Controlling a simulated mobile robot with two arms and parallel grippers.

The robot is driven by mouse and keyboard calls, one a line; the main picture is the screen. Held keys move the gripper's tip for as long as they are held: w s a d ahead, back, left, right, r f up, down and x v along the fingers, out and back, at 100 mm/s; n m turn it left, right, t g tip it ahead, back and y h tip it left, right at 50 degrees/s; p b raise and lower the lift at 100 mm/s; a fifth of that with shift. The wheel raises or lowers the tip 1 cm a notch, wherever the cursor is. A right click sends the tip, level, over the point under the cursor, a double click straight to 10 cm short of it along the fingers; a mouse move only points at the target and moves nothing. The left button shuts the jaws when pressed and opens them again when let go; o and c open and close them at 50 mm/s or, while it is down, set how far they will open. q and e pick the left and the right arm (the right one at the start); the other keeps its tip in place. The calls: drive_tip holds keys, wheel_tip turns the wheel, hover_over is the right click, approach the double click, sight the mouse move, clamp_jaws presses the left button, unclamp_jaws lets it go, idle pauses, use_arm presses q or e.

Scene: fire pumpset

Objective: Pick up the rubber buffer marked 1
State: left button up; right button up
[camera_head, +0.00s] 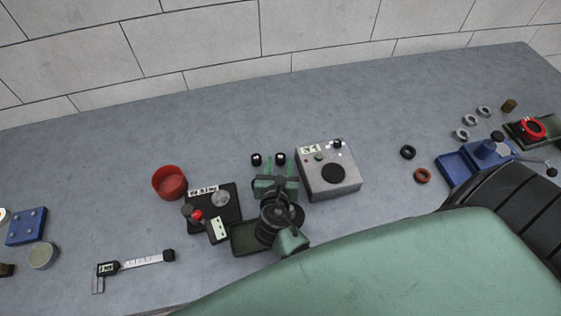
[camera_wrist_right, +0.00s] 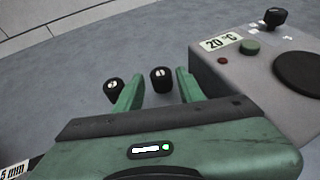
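Two small black rubber buffers stand on the grey bench, each with a white mark on top; I cannot read the marks for certain. The left buffer (camera_head: 257,159) shows in the wrist view (camera_wrist_right: 114,88) just outside my left-hand finger. The right buffer (camera_head: 280,159) appears between the two fingertips in the wrist view (camera_wrist_right: 161,80). My right gripper (camera_head: 275,181) has green fingers and is open and empty, pointing at the buffers; it also shows in the wrist view (camera_wrist_right: 159,80). In the head view both buffers lie just beyond the fingertips. My left gripper is not in view.
A grey box (camera_head: 345,185) with a dial and a "20 °C" label (camera_wrist_right: 221,42) stands close right of my gripper. A black device (camera_head: 228,203) and a red cup (camera_head: 169,183) are left. A caliper (camera_head: 140,262) lies front left. The bench behind the buffers is clear.

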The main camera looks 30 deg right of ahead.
sight(281, 158)
drive_tip(key=b+x, duration=0.1)
drive_tip(key=x, duration=0.2)
drive_tip(key=shift+f, duration=0.2)
drive_tip(key=shift+r, duration=0.1)
clamp_jaws()
